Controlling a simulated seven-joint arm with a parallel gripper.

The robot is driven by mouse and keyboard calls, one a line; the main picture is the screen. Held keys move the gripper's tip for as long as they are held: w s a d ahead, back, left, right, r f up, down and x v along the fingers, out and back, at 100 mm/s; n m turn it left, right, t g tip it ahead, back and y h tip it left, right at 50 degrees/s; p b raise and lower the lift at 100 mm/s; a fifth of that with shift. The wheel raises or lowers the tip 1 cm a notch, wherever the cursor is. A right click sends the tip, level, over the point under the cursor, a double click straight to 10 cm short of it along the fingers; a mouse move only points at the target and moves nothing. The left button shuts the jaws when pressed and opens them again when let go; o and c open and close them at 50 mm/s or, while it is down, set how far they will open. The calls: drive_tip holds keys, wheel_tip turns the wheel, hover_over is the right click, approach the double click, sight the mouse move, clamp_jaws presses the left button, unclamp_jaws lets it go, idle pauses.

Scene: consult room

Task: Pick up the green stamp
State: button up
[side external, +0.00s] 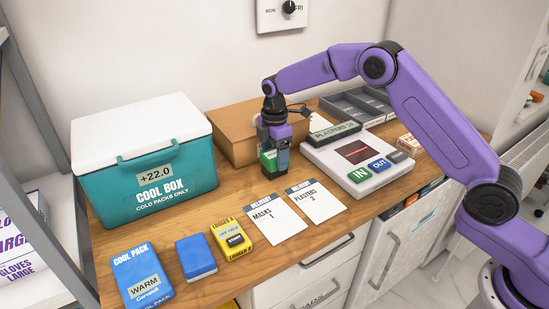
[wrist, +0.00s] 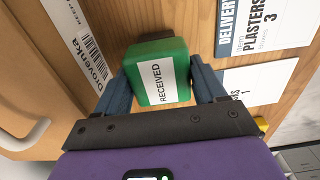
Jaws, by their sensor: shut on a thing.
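The green stamp (wrist: 152,85) has a white label reading "RECEIVED" and sits between the two blue-grey fingers of my gripper (wrist: 162,88) in the wrist view. My gripper is shut on it. In the side external view my gripper (side external: 274,160) points down behind the delivery cards, and part of the green stamp (side external: 267,158) shows between its fingers. The stamp is low over the wooden counter; I cannot tell whether it touches the counter.
The teal cool box (side external: 160,185) stands left and a cardboard box (side external: 228,130) behind. The white scanner with IN and OUT buttons (side external: 327,165) is right. Delivery cards (side external: 279,218) lie in front. A cool pack (side external: 140,277), blue block (side external: 196,257) and yellow logger (side external: 222,233) lie front left.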

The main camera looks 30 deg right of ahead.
sight(275, 153)
drive_tip(key=shift+r, duration=0.55)
wheel_tip(275, 153, up, 2)
drive_tip(key=shift+r, duration=0.15)
drive_tip(key=s+d+r, duration=0.3)
drive_tip(key=s+r, duration=0.6)
drive_tip(key=s, duration=0.4)
drive_tip(key=shift+s+d+r, duration=0.2)
drive_tip(key=shift+s+r, duration=0.05)
drive_tip(key=shift+s, duration=0.05)
drive_tip(key=o, duration=0.4)
drive_tip(key=shift+c, duration=1.2)
drive_tip(key=shift+o, duration=0.5)
